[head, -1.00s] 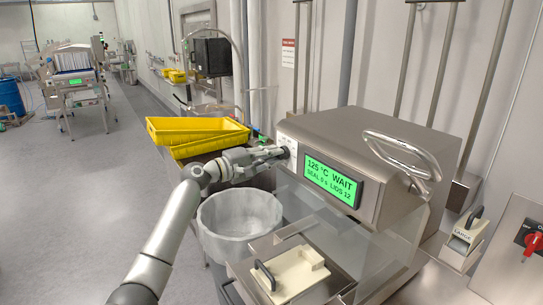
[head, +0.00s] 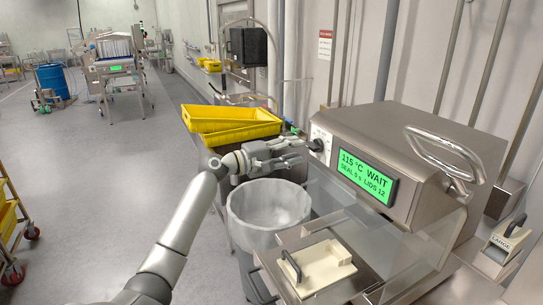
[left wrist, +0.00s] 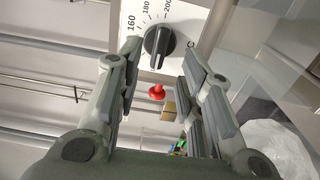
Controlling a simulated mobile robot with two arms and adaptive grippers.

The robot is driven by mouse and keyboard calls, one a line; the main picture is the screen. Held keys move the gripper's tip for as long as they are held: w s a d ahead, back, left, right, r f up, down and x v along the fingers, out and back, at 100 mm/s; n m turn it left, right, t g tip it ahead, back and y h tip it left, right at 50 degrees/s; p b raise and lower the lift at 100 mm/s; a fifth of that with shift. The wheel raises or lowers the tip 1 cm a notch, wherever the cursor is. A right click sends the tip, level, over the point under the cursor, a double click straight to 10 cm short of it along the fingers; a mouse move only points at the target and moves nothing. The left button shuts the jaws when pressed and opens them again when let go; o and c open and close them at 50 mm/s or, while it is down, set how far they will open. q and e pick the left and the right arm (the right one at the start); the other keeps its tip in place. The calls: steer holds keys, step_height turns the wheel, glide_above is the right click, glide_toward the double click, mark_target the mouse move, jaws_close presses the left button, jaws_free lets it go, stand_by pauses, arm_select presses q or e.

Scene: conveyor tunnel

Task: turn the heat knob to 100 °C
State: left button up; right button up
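The black heat knob (head: 316,145) is on the white dial plate (head: 320,134) at the left end of the steel sealer's front. In the left wrist view the knob (left wrist: 158,46) shows a pale pointer line, with 160, 180 and 200 printed around it. The green display (head: 366,175) reads 115 °C WAIT, with LIDS 12 below. My left gripper (head: 304,152) is open just in front of the knob. In the left wrist view its fingers (left wrist: 163,60) are spread, with the knob ahead between them, apparently not gripped. My right gripper is out of view.
A red button (left wrist: 156,91) sits beside the dial. A bent steel handle (head: 445,155) sticks out of the sealer's front. A lined white bin (head: 268,212) stands below my left gripper. Yellow crates (head: 228,120) lie behind it. A cream tool (head: 320,268) rests on the lower tray.

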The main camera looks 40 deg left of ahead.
arm_select(q)
steer(key=v, duration=0.8)
